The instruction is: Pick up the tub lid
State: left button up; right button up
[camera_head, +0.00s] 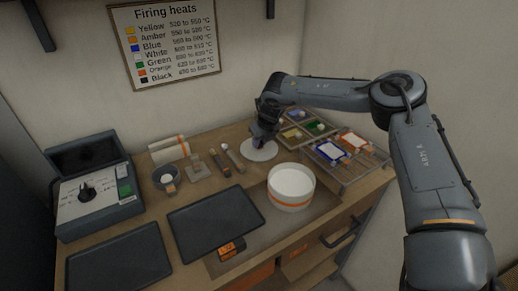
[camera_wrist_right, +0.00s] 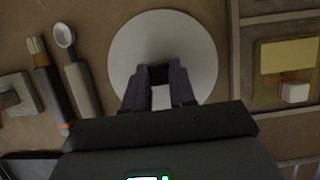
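The tub lid is a flat white disc (camera_head: 262,154) lying on the bench behind the white tub (camera_head: 291,182), which has an orange band. It fills the upper middle of the right wrist view (camera_wrist_right: 195,45). My right gripper (camera_head: 262,141) points down at the lid's middle. In the right wrist view its two dark fingers (camera_wrist_right: 160,85) stand apart over the lid, with a small white block and a dark patch between them. I cannot tell whether the fingers press on anything. The lid appears flat on the bench. My left gripper is not in view.
A rack of coloured glass samples (camera_head: 345,160) stands to the lid's right. A brush (camera_wrist_right: 45,70) and a spoon-like tool (camera_wrist_right: 75,65) lie to its left. A dark tray (camera_head: 213,220) is in front, a kiln-like box (camera_head: 95,195) at far left.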

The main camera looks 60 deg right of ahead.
grip_shut()
jog(key=shift+r, duration=0.1)
